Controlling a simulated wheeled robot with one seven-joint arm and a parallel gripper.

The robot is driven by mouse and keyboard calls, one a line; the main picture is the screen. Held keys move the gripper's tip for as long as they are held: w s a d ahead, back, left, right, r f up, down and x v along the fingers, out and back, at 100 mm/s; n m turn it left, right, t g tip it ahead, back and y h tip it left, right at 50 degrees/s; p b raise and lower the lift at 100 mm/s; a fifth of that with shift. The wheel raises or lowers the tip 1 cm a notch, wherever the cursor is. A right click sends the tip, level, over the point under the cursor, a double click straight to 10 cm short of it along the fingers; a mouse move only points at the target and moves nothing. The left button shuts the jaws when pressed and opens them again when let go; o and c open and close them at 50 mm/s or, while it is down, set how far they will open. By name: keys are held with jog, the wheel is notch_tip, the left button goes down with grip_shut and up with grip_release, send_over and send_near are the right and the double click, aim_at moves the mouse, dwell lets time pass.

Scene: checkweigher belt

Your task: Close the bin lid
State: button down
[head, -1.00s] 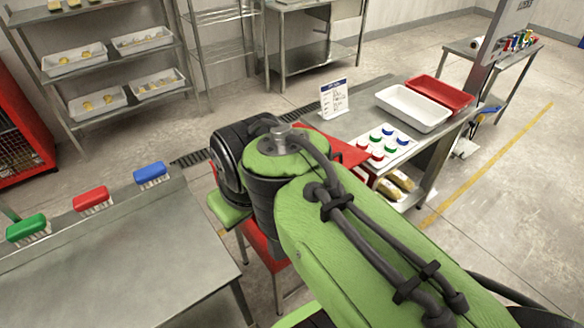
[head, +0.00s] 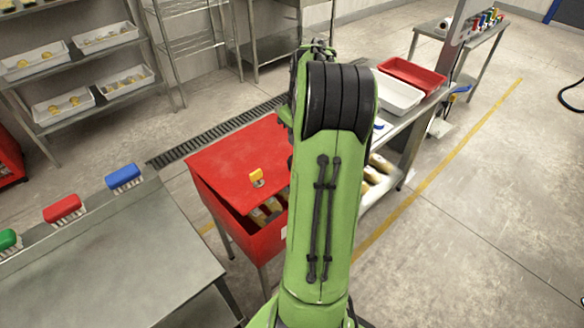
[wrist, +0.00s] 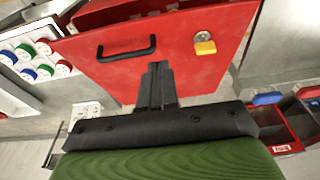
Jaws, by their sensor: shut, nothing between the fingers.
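The red bin (head: 262,242) stands left of my arm in the head view. Its red lid (head: 232,150) slopes over the top, with a gap at the front edge where several pale items (head: 268,211) show inside. A yellow padlock (head: 256,177) sits near the lid's front edge. In the wrist view the lid (wrist: 180,45) fills the upper middle, with a black handle (wrist: 126,49) and the padlock (wrist: 205,45). My gripper (wrist: 158,72) is shut and empty, its tips over the lid's face; whether they touch it I cannot tell. My arm hides the gripper in the head view.
A steel table (head: 150,262) with coloured brushes (head: 123,177) stands left of the bin. White (head: 398,96) and red (head: 412,74) trays lie on the bench at right. Racks with trays stand at the back left.

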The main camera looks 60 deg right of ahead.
jog(key=f, duration=0.4)
jog(key=f+b, duration=0.1)
jog(key=f, duration=0.3)
jog(key=w+f, duration=0.1)
jog(key=f, duration=0.3)
jog(key=shift+w, duration=0.1)
jog(key=shift+s+f+b, duration=0.2)
jog(key=shift+f+b, duration=0.1)
jog(key=shift+f, duration=0.15)
jog(key=shift+f, duration=0.1)
